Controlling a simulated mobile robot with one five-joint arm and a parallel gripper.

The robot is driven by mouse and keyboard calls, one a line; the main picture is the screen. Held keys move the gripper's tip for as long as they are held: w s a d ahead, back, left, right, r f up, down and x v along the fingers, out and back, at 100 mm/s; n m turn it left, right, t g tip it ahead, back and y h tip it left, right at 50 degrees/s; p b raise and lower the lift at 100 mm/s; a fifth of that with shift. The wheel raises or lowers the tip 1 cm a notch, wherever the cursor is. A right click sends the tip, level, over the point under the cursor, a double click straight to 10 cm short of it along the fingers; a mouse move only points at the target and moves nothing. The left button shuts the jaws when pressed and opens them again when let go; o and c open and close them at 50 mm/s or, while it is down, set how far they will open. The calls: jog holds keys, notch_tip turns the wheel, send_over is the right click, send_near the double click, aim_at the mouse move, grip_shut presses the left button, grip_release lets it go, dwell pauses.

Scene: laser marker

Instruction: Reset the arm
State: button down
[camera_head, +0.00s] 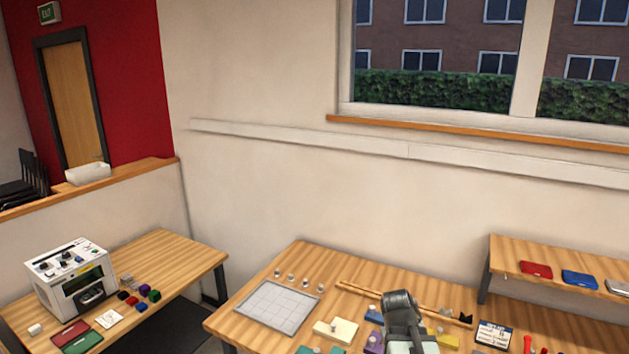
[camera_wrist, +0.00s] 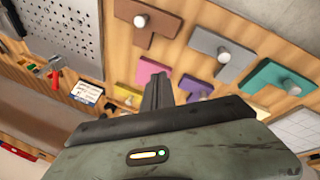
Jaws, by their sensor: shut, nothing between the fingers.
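My gripper (camera_wrist: 158,90) shows in the wrist view with its dark fingers together and nothing between them. It is above a wooden table bearing coloured plates with pale knobs. In the head view my grey arm rises at the bottom, right of centre, over the same table (camera_head: 232,317); the fingertips cannot be made out there. In the wrist view, a pink plate (camera_wrist: 148,70) and a purple plate (camera_wrist: 193,84) lie near the fingers.
Brown (camera_wrist: 140,33), grey (camera_wrist: 226,58) and teal (camera_wrist: 272,78) plates lie around, with a perforated panel (camera_wrist: 60,32) and a white grid board (camera_head: 278,307). A raised shelf (camera_head: 560,262) stands right. A white machine (camera_head: 70,275) stands on the left table.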

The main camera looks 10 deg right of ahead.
jog(key=s+a+f+g+y, duration=0.1)
jog(key=a+f+y, duration=0.15)
jog(key=a, duration=1.55)
notch_tip(320, 180, down, 14)
jog(key=s+g+y+b, duration=0.1)
jog(key=s+b, duration=0.1)
jog(key=b, duration=1.3)
jog(key=shift+s+a+n, duration=0.35)
jog(key=shift+a+n, duration=0.05)
jog(key=shift+a, duration=0.05)
jog(key=shift+f, duration=0.1)
